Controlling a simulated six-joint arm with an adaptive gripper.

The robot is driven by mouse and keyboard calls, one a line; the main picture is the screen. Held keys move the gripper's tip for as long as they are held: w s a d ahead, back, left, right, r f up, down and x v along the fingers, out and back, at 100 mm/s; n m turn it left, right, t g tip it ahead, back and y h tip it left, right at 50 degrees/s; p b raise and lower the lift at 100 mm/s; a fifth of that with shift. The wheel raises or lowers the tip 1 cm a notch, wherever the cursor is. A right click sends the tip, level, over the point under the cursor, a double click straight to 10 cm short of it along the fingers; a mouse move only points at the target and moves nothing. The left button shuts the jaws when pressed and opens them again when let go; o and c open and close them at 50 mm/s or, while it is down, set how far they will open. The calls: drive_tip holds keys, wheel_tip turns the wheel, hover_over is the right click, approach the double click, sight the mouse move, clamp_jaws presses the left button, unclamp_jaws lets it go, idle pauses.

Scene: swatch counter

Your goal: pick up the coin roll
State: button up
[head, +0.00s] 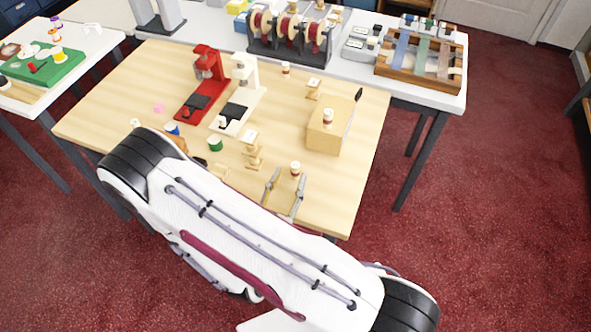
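No item is clearly marked as the coin roll. A small upright pale cylinder with a reddish band (295,168) stands near the front right of the wooden table and may be it. My arm hides the table's front left.
A wooden box (335,135) stands right of the gripper. Red (205,85) and white (240,90) stands are farther back. The table's front edge is close to the gripper.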

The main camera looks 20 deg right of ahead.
sight(294, 171)
drive_tip(key=shift+d, duration=0.1)
drive_tip(key=shift+x, duration=2.55)
drive_tip(key=shift+f, duration=0.1)
clamp_jaws()
